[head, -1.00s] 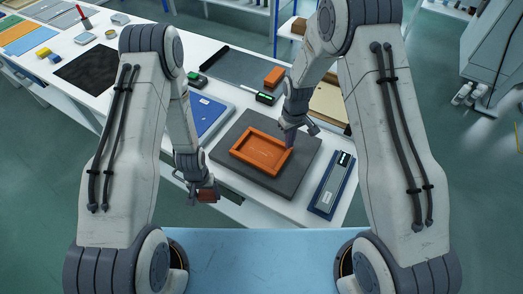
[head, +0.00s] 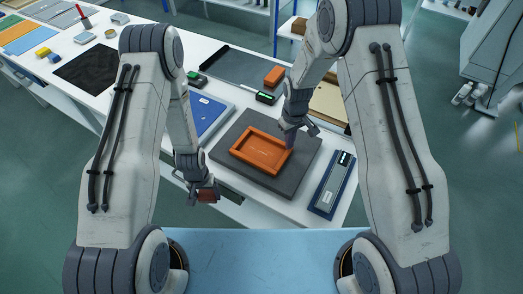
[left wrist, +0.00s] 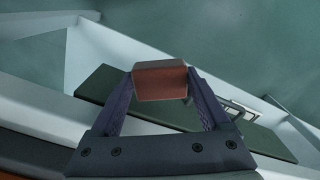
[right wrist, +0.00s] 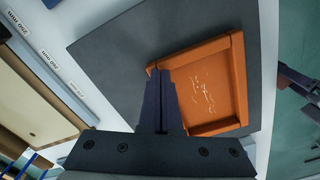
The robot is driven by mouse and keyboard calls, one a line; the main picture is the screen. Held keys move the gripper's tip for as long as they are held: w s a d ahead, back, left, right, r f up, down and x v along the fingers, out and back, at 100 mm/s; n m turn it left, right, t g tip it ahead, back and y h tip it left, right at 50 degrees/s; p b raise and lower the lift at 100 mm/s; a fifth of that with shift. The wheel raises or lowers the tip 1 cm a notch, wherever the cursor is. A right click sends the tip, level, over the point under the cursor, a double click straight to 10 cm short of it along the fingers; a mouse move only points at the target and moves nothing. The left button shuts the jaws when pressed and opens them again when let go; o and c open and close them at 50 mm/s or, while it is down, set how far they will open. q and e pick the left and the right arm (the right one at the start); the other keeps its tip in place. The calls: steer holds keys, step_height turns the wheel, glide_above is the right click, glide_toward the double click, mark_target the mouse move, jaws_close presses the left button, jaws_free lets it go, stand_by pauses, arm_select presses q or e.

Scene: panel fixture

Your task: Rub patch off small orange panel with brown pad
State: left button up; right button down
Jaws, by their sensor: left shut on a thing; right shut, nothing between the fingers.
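The small orange panel (head: 262,151) is a shallow tray with a raised rim, lying on a dark grey mat. In the right wrist view the orange panel (right wrist: 207,85) shows a pale, scratchy patch (right wrist: 204,90) on its floor. My left gripper (head: 207,194) is shut on the brown pad (head: 207,196), held in the air off the table's front edge, left of the panel. The brown pad (left wrist: 160,80) also shows between the fingers in the left wrist view. My right gripper (head: 291,147) is shut and empty at the panel's right rim; I cannot tell whether it touches.
The grey mat (head: 234,134) lies under the panel. A blue panel (head: 203,113) lies to its left and a blue-framed grey piece (head: 332,184) to its right. An orange block (head: 274,76) and a small black device (head: 265,98) lie behind.

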arm_select(q)
steer(key=shift+f, duration=0.2)
arm_select(e)
steer(key=shift+f, duration=0.35)
arm_select(q)
steer(key=shift+r, duration=0.1)
arm_select(e)
steer(key=shift+r, duration=0.15)
